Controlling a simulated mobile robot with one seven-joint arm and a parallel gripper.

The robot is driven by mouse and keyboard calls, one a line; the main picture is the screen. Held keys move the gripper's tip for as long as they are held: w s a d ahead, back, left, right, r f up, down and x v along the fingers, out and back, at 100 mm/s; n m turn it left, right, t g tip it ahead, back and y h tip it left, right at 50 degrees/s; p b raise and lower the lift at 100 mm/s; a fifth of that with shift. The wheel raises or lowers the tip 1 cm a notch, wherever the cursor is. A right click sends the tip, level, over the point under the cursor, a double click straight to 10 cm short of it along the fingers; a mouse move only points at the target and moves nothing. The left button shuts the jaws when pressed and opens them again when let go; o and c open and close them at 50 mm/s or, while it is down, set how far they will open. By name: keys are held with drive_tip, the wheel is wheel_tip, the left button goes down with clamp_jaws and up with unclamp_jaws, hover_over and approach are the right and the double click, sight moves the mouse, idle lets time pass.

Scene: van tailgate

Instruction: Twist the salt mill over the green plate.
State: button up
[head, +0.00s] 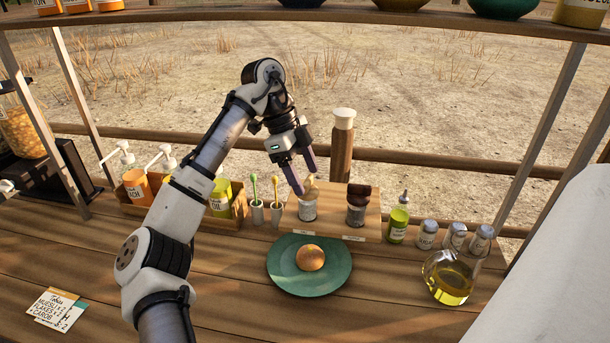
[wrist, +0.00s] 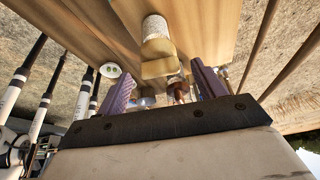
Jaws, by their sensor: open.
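The salt mill (head: 308,209), with a pale top and a light body, stands on the wooden stand behind the plate in the head view. What looks like its white-grained body (wrist: 156,27) and pale wooden top show in the wrist view. My gripper (head: 305,182) is open, its purple fingers pointing down at the mill's top. In the wrist view the top lies between or just beyond the fingertips (wrist: 161,71); whether they touch it I cannot tell. The green plate (head: 285,280) lies in front of the stand with a round bun (head: 310,258) on it.
A dark-topped mill (head: 357,210) stands right of the salt mill, and a tall brown mill (head: 342,150) behind. Cups with spoons (head: 265,212) stand left. A green bottle (head: 398,222), shakers (head: 427,235) and an oil jug (head: 450,282) stand right. The front counter is mostly clear.

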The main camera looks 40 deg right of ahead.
drive_tip(key=v, duration=0.6)
drive_tip(key=shift+r, duration=0.2)
drive_tip(key=shift+w+a, duration=0.1)
drive_tip(key=shift+c, duration=0.3)
drive_tip(key=shift+w+n+b, duration=0.1)
drive_tip(key=shift+n+b, duration=0.2)
drive_tip(key=c, duration=0.5)
drive_tip(key=shift+w+n+t+h, duration=0.1)
drive_tip(key=shift+n+t+h, duration=0.2)
drive_tip(key=shift+n+h, duration=0.25)
drive_tip(key=shift+c, duration=1.1)
drive_tip(key=shift+r+n+t, duration=0.3)
drive_tip(key=shift+n, duration=0.25)
drive_tip(key=s+a+r+n+t+b, duration=0.25)
drive_tip(key=s+r+n+t, duration=0.3)
drive_tip(key=n, duration=0.95)
drive_tip(key=shift+g+h, duration=0.25)
drive_tip(key=shift+h, duration=0.1)
drive_tip(key=p+x, duration=0.1)
drive_tip(key=x, duration=0.3)
drive_tip(key=p+x, duration=0.1)
drive_tip(key=x, duration=0.4)
drive_tip(key=s+p+x, duration=0.1)
drive_tip(key=x, duration=0.3)
drive_tip(key=shift+a+f, duration=0.35)
drive_tip(key=shift+f, duration=0.05)
